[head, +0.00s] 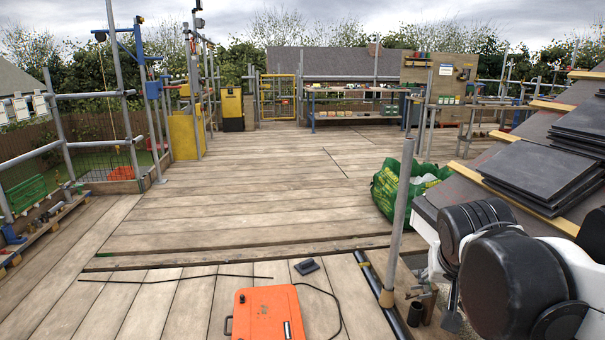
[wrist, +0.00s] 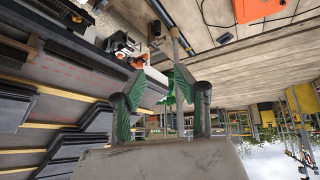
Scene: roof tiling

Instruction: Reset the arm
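My arm (head: 515,280) shows at the lower right of the head view, with large black joints and white links beside the roof slope. My gripper is not visible in the head view. In the wrist view my gripper (wrist: 160,78) shows its two green-padded fingers spread apart, with nothing held between them. The wrist picture is turned over, with sky at the bottom right. Behind the fingers are a grey scaffold pole (wrist: 172,28) and, farther off, a green bag (wrist: 181,92).
Stacked dark slates (head: 545,175) lie on the battened roof at right. An upright scaffold pole (head: 397,215) and the green bag (head: 408,187) stand left of the roof. An orange case (head: 268,314) lies on the boards. The middle deck (head: 240,200) is clear.

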